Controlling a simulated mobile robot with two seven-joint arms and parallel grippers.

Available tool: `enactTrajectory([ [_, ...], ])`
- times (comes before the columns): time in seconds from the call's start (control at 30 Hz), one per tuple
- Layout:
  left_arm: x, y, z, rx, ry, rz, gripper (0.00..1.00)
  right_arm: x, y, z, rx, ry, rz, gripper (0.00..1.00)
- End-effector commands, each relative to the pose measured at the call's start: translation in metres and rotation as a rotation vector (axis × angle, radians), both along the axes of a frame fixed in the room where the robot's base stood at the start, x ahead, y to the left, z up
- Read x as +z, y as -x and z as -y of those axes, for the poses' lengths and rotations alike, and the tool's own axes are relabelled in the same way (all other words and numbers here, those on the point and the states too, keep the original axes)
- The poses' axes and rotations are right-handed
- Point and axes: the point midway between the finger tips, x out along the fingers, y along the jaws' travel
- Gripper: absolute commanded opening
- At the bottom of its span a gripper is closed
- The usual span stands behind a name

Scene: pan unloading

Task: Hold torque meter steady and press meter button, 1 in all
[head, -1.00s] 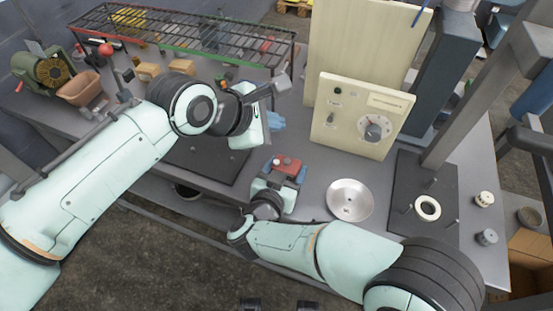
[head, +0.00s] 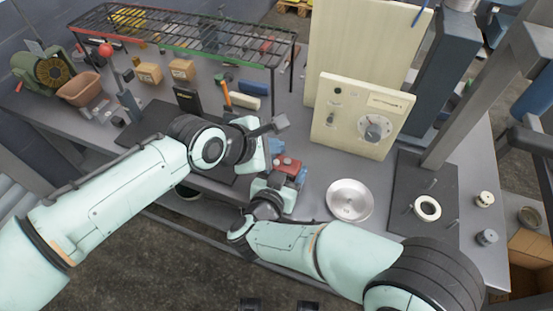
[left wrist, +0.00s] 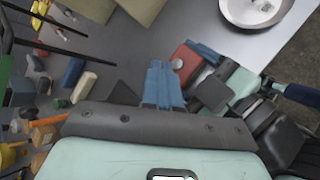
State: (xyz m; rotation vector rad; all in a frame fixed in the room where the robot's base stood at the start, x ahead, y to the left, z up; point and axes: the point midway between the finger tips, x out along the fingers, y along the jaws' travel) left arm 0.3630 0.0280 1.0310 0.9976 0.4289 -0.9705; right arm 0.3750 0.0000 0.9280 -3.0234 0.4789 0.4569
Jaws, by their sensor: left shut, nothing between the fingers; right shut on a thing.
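The torque meter (head: 287,163) is a small box with a red top, at the front edge of the bench in the head view. My right gripper (head: 297,175) is shut on it, its blue fingers partly hidden. In the left wrist view the meter's red face (left wrist: 186,60) shows a small pale round spot, perhaps the button (left wrist: 177,64). My left gripper (head: 276,147) is shut and empty, just behind and left of the meter. Its blue fingers (left wrist: 159,68) point close beside the red face in the left wrist view. I cannot tell if they touch it.
A shallow metal pan (head: 350,200) lies right of the meter. A cream control panel (head: 363,115) stands behind. A hammer (head: 227,97) and a blue-and-cream block (head: 250,95) lie behind my left gripper. A wire rack (head: 180,35) stands at the back left.

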Motion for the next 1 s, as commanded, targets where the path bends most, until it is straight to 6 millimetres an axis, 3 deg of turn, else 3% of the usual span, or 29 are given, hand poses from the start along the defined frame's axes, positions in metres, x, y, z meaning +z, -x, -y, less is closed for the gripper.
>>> enactTrajectory([
  [0.27,-0.017,0.000,0.000,0.000,-0.001,0.000,0.00,0.000,0.000,0.000,0.000,0.000,0.001,0.30],
  [1.0,-0.017,0.000,0.000,0.001,0.000,0.001,0.00,0.000,0.000,0.000,0.000,0.000,0.001,0.30],
])
